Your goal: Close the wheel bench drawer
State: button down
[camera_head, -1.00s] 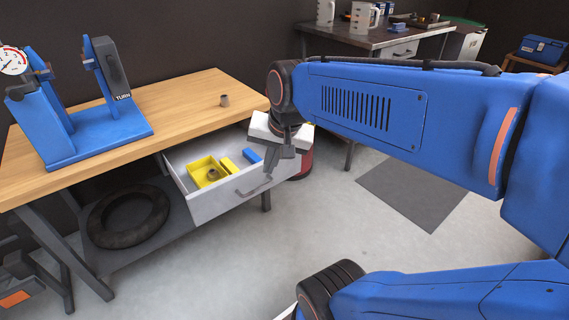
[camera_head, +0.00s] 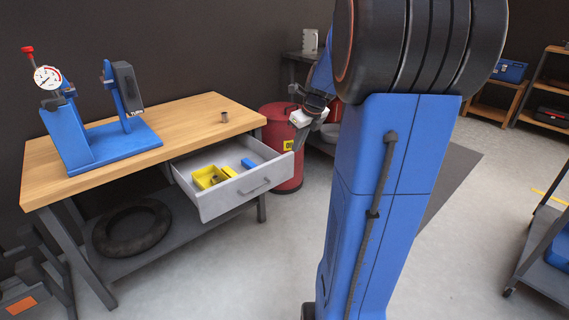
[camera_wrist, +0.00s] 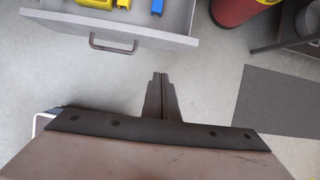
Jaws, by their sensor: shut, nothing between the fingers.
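The wheel bench (camera_head: 190,110) stands at the left with a light wood top. Its white drawer (camera_head: 215,208) is pulled out from under the top, with a grey bar handle (camera_head: 255,188) on its front. The drawer also shows at the top left of the wrist view (camera_wrist: 65,25), with its handle (camera_wrist: 112,46). My gripper (camera_head: 298,142) is to the right of the drawer, shut and empty. In the wrist view its closed fingers (camera_wrist: 158,82) point toward the floor just right of the handle and appear apart from the drawer front.
The drawer holds a yellow bin (camera_head: 208,178) and a blue block (camera_head: 248,163). A red drum (camera_head: 283,135) stands behind my gripper. A tire (camera_head: 132,228) lies on the bench's lower shelf. The floor before the drawer is clear.

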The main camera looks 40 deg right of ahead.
aim_at(284, 157)
jog(key=x, duration=0.3)
jog(key=w+x, duration=0.1)
jog(key=x, duration=0.3)
jog(key=w+r+x, duration=0.1)
jog(key=x, duration=0.3)
jog(key=shift+w+d+f, duration=0.15)
jog(key=shift+w+d, duration=0.1)
jog(key=shift+w, duration=0.55)
